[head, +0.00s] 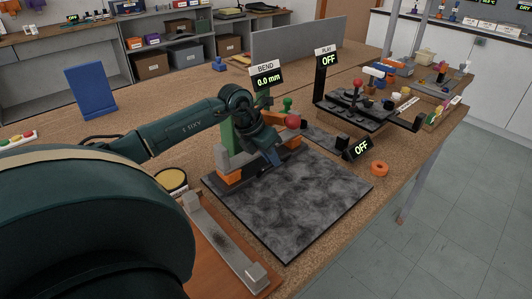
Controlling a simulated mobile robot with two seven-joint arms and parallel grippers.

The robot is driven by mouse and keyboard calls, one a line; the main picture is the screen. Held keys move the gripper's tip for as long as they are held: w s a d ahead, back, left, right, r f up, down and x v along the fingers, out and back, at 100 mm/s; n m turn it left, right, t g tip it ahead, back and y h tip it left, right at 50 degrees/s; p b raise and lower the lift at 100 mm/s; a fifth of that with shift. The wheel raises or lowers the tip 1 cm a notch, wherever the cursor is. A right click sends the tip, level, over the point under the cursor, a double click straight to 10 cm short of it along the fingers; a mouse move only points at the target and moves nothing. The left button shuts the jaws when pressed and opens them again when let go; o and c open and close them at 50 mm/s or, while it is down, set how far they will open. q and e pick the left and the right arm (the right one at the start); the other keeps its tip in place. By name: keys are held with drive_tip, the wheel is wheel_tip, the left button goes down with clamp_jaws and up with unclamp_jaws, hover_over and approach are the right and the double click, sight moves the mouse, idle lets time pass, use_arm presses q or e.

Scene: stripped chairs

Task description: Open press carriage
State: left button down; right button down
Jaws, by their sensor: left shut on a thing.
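The bending press (228,168) stands at the back edge of a dark mottled mat, with orange and grey blocks at its base and a green upright. Its BEND display (267,78) reads 0.0 mm. A red ball knob (292,121) and a green knob (287,103) show at its right side. My left gripper (274,146) reaches in from the left over the press. It is shut on a part of the press carriage, close below the red knob; the wrist hides most of the carriage and the exact grip. My right gripper is not in view.
The dark mat (290,205) is bare in front. A grey metal bar (222,240) lies on a board at the lower left. An orange ring (379,168) and an OFF display (358,149) sit right of the mat. A black rack (365,108) stands behind. A blue stand (90,90) is far left.

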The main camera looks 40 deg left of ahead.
use_arm(q)
drive_tip(key=d, duration=0.3)
drive_tip(key=shift+s+d, duration=0.15)
drive_tip(key=shift+d, duration=0.15)
drive_tip(key=c, duration=1.5)
unclamp_jaws()
drive_tip(key=shift+a, duration=0.15)
drive_tip(key=shift+o, duration=0.2)
drive_tip(key=b+v, duration=0.2)
drive_tip(key=v, duration=1.1)
